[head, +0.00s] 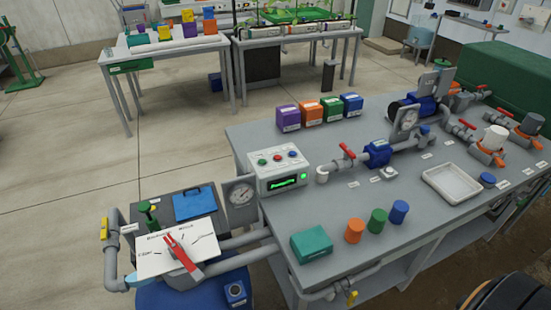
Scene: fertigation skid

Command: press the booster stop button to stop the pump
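A blue pump-like body (377,153) sits in the pipe line to the right of the box. Neither of my grippers is in view.
The grey bench (330,205) carries orange, green and blue cylinders, a teal box (311,244) and a white tray (452,183). A dial plate with a red pointer (184,250) is front left. Open floor lies behind.

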